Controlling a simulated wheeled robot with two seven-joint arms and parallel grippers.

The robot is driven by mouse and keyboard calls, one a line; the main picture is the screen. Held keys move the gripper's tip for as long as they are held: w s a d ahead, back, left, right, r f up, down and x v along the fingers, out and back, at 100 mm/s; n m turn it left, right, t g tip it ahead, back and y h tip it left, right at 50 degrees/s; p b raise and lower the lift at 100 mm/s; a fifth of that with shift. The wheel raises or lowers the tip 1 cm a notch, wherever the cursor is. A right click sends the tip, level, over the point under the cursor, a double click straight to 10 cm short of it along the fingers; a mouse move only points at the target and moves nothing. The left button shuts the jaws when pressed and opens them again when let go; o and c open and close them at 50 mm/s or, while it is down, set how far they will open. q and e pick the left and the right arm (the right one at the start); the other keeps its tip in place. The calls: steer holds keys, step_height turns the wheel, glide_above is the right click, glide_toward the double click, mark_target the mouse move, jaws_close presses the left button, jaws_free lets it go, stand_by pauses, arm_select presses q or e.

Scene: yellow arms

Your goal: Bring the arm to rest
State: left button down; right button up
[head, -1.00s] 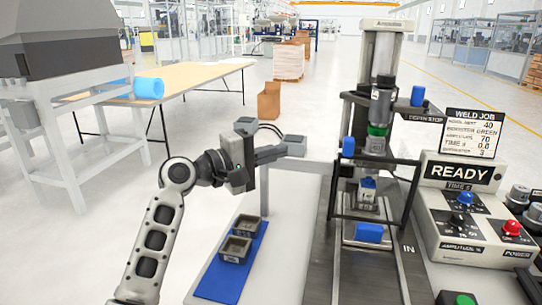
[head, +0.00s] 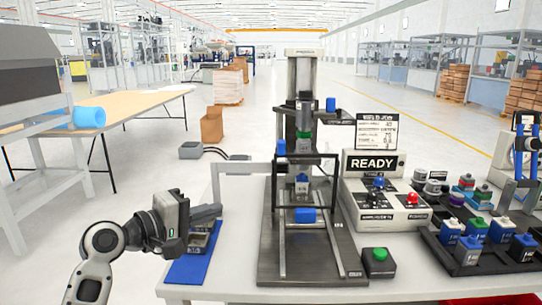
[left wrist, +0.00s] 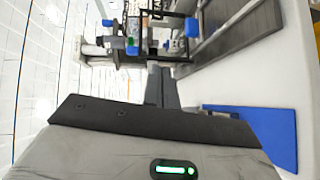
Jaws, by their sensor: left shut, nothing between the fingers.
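My left arm comes in from the lower left in the head view. Its gripper (head: 207,214) is shut and empty, held above the left edge of the white table, over the blue mat (head: 188,270). In the left wrist view the closed fingers (left wrist: 161,85) point toward the welding press, with the blue mat (left wrist: 278,130) to the right. My right gripper is not in view.
The welding press (head: 303,190) stands mid-table with blue parts. A control box reading READY (head: 372,163), a green button box (head: 378,262) and a dark tray of parts (head: 480,250) are to its right. A grey rail (head: 236,168) runs left of the press.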

arm_select(q)
steer(key=s+a+f+m+g+y, duration=0.1)
steer(key=s+f+m+g+y, duration=0.4)
steer(key=s+f, duration=1.1)
steer(key=s+a+f+m+g+y, duration=0.2)
steer(key=s+a+f+y, duration=0.15)
steer(key=s, duration=0.55)
steer(key=s+a+f+m+g+y, duration=0.1)
steer(key=s+a+f+m+y, duration=0.3)
steer(key=s, duration=0.5)
steer(key=w+d+f+t+h, duration=0.3)
steer(key=w+d+f+t, duration=0.3)
steer(key=f, duration=0.1)
steer(key=shift+w+n+t+h, duration=0.2)
steer(key=shift+n+t+h, duration=0.1)
steer(key=shift+n+h, duration=0.1)
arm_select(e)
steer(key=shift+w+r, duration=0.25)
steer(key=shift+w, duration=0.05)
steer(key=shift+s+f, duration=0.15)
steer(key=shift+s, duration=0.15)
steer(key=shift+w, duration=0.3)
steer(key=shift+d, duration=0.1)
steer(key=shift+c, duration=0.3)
